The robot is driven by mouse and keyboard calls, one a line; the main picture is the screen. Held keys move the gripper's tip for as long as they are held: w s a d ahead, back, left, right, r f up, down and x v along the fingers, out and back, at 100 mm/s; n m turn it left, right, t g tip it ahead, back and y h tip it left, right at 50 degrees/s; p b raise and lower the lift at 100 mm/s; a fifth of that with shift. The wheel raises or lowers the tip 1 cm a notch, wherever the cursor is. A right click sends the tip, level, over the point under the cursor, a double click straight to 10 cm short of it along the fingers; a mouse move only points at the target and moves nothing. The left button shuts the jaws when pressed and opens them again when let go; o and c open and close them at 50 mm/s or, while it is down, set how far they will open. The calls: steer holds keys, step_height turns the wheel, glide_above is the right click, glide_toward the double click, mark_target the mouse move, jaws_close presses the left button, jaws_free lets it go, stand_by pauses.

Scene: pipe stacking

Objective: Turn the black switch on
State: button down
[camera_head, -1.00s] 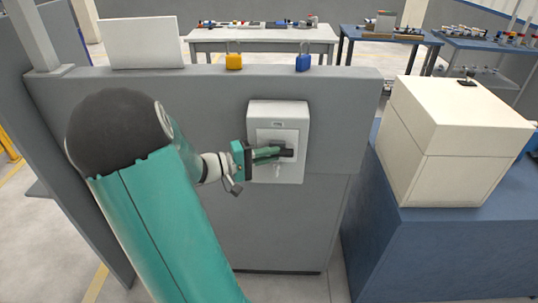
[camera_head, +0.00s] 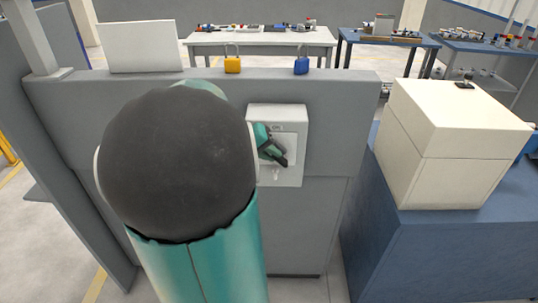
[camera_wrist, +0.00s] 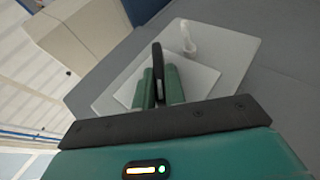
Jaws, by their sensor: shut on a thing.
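The black switch (camera_wrist: 157,57) stands out from a pale square plate (camera_wrist: 205,78) on a light wall box (camera_head: 291,115). My gripper (camera_wrist: 160,88) has its two green fingers shut on the switch, one on each side of it, in the wrist view. In the head view my gripper (camera_head: 270,147) reaches the box from the left, and the dark end of the switch (camera_head: 284,162) shows slanting down to the right. My arm hides the left side of the box and most of the wrist in the head view.
A yellow padlock (camera_head: 232,64) and a blue padlock (camera_head: 301,66) stand on the grey wall's top ledge, beside a white panel (camera_head: 141,46). A cream box (camera_head: 455,140) on a blue cabinet stands to the right. A small white hook (camera_wrist: 188,38) sits near the switch.

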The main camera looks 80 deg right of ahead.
steer(key=t, duration=0.2)
steer(key=s+m+t+y, duration=0.1)
steer(key=t, duration=0.1)
steer(key=shift+d+r, duration=0.15)
steer(key=shift+r, duration=0.2)
steer(key=shift+s+m+t+y, duration=0.15)
steer(key=shift+m+t+y, duration=0.1)
steer(key=shift+t, duration=0.7)
steer(key=shift+s+m+t+y, duration=0.15)
steer(key=shift+t+y, duration=0.1)
steer(key=shift+t, duration=0.7)
steer(key=c, duration=1.5)
jaws_free()
steer(key=shift+o, duration=0.2)
steer(key=v, duration=1.3)
steer(key=shift+s+r, duration=0.2)
steer(key=shift+r, duration=0.2)
